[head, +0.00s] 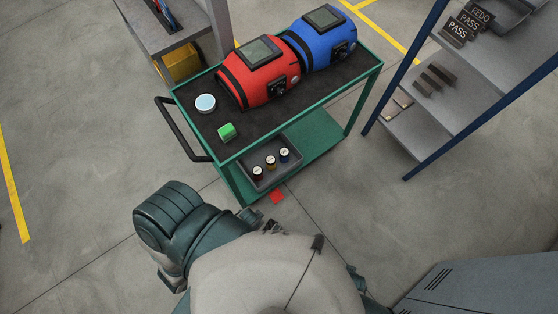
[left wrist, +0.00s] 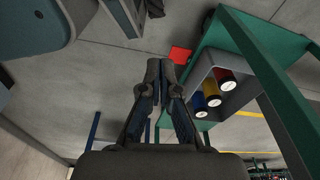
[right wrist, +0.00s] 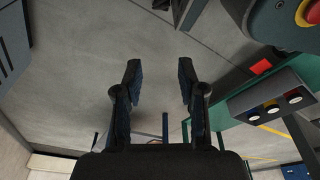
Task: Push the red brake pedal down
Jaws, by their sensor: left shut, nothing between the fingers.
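The red brake pedal (head: 277,196) is a small flat red square low at the near foot of the green cart. It also shows in the left wrist view (left wrist: 180,54) and the right wrist view (right wrist: 261,67). My left gripper (left wrist: 160,62) is shut and empty, its tips pointing toward the floor and appearing just left of the pedal; its distance above it is hard to tell. My right gripper (right wrist: 160,66) is open and empty, with the pedal off to the right of its fingers. Whether the pedal is down cannot be told.
The green cart (head: 340,128) carries a red welder (head: 262,88), a blue welder (head: 330,48), a green block (head: 227,131) and a round tin (head: 205,103). Its lower shelf holds a grey bin (head: 258,182) with three spools. A shelf rack (head: 415,140) stands right; open floor lies left.

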